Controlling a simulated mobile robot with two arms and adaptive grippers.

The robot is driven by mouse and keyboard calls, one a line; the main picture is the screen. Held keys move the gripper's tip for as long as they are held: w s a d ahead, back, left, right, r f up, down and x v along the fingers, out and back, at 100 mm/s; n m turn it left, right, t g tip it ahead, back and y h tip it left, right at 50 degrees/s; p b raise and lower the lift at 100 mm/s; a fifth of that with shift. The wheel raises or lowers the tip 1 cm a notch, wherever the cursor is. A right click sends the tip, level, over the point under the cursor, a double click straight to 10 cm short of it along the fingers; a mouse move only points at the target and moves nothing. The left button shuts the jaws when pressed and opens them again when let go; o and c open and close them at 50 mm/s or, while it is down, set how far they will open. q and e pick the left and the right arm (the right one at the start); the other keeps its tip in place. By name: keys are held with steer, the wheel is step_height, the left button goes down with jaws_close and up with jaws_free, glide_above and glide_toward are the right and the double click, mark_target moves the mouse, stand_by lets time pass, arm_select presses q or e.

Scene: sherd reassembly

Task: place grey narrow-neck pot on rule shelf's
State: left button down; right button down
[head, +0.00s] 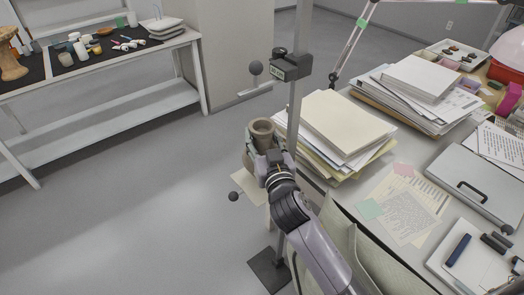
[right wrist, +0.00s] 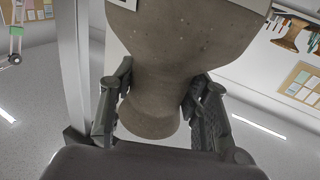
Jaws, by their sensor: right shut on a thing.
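The grey-brown narrow-neck pot (head: 262,128) is upright in the head view, its round mouth facing up. My right gripper (head: 262,155) is shut on it. In the right wrist view, which is upside down, the fingers (right wrist: 160,110) lie on both sides of the narrow neck of the pot (right wrist: 185,45). The rule is a grey upright post (head: 295,115) just right of the pot, with a dark box (head: 291,67) on it. A pale flat plate (head: 246,188) shows below the pot, partly hidden by my gripper; contact between them is unclear. My left gripper is not in view.
A desk on the right holds paper stacks (head: 345,122), a grey case (head: 482,184) and a lamp arm (head: 350,45). A white workbench (head: 120,95) stands at upper left. The floor between is clear.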

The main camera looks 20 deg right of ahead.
mark_target(262, 149)
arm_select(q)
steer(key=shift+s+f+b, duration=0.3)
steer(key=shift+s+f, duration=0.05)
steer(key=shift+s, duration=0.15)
arm_select(e)
steer(key=shift+f, duration=1.65)
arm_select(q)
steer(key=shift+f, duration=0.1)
arm_select(e)
steer(key=c, duration=0.9)
jaws_free()
steer(key=shift+f, duration=0.2)
steer(key=shift+r, duration=0.1)
steer(key=shift+s, duration=0.2)
arm_select(q)
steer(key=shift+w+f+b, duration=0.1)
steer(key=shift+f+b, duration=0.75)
steer(key=shift+b, duration=0.1)
arm_select(e)
steer(key=shift+s+a, duration=0.15)
steer(key=shift+s, duration=2.8)
steer(key=shift+s+a, duration=0.15)
steer(key=shift+s, duration=2.8)
